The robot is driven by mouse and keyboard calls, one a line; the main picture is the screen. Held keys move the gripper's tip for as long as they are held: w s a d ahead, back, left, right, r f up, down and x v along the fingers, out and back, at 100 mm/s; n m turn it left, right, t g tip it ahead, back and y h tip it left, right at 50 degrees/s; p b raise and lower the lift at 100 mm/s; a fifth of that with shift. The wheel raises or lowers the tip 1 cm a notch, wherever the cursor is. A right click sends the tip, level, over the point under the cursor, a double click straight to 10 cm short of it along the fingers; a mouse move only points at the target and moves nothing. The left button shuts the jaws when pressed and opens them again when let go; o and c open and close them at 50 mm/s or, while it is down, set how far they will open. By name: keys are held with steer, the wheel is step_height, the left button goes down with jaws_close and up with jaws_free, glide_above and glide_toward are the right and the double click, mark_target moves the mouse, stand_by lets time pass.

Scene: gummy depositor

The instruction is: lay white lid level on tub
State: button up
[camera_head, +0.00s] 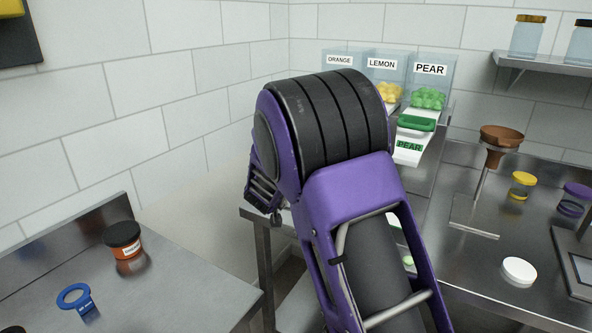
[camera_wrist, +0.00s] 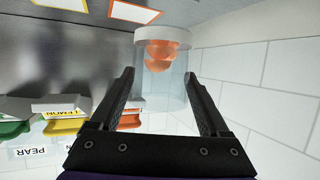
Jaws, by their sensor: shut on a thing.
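My gripper (camera_wrist: 160,76) is shut on a clear tub (camera_wrist: 172,98), with one finger on each side of it. The wrist view is upside down. The tub holds orange balls (camera_wrist: 160,55) against a white end (camera_wrist: 162,37), which is its lower end. A white lid (camera_head: 518,271) lies flat on the right steel counter, apart from my gripper.
Bins labelled orange, lemon and pear (camera_head: 430,69) stand at the back. A black-lidded jar (camera_head: 124,240) and blue ring tool (camera_head: 75,297) lie left.

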steer(key=shift+s+a, duration=0.55)
steer(key=shift+s, duration=0.2)
steer(key=shift+s+a, duration=0.5)
steer(key=shift+s, duration=0.25)
steer(key=shift+d, duration=0.1)
steer(key=s+d+r+m+g+h, duration=0.1)
steer(key=d+m+h, duration=0.1)
steer(key=d, duration=0.7)
steer(key=s+d+m+g+h+p, duration=0.1)
steer(key=d+m+h, duration=0.2)
steer(key=d, duration=0.5)
steer(key=s+d+r+m+g+h, duration=0.1)
steer(key=d+m+g+h, duration=0.1)
steer(key=d, duration=0.7)
steer(key=s+d+m+g+h+p, duration=0.1)
steer(key=s+d+m+g+h, duration=0.2)
steer(key=s+d, duration=0.55)
steer(key=s+d+m+g, duration=0.4)
steer(key=s+d, duration=0.1)
steer(key=d, duration=0.6)
steer(key=shift+s+d+f+b, duration=0.1)
steer(key=shift+f+b, duration=0.4)
steer(key=shift+f, duration=1.9)
steer(key=shift+s+f+b, duration=0.1)
steer(key=shift+f+b, duration=0.35)
steer(key=shift+f, duration=1.9)
